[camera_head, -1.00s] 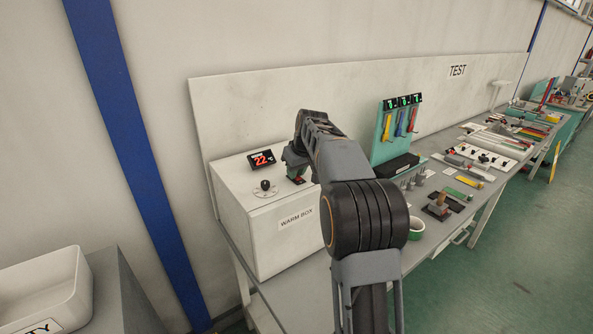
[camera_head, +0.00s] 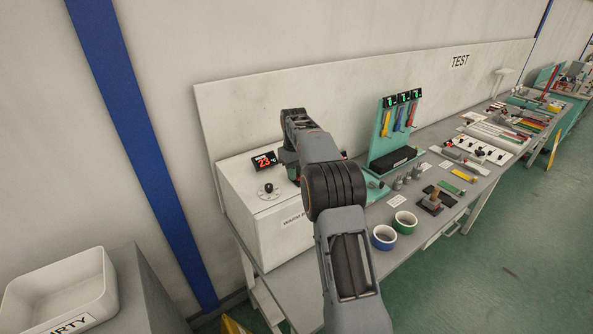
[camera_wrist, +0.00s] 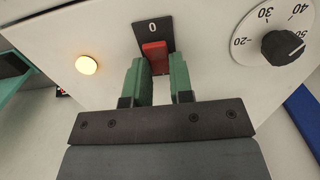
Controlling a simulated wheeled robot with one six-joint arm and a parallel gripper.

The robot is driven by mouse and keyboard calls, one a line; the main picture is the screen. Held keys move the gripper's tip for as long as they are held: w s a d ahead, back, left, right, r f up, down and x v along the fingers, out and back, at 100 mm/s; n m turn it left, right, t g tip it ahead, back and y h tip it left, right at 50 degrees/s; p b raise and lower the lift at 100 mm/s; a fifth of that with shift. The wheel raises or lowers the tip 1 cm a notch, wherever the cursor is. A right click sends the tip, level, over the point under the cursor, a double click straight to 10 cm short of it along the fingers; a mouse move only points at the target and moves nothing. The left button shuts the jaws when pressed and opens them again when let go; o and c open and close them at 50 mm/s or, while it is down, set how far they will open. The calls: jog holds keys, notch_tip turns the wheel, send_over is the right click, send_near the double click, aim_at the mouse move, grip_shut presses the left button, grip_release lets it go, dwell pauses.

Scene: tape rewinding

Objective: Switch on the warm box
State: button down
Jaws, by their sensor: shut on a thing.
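The warm box (camera_head: 262,232) is a white cabinet at the left end of the bench in the head view. Its red digital display (camera_head: 264,161) reads 23. In the wrist view, the red switch (camera_wrist: 154,51) sits on a black plate marked 0. My gripper (camera_wrist: 159,66) has its green fingers on either side of the switch and is shut on it. A round lamp (camera_wrist: 86,65) on the panel glows warm yellow. The black dial knob (camera_wrist: 283,47) has a white scale. In the head view, my arm hides most of the switch area.
Small parts lie farther along. A white bin (camera_head: 58,290) marked DIRTY stands at lower left. The floor at right is clear.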

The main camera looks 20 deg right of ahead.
jog(key=c, duration=1)
grip_release()
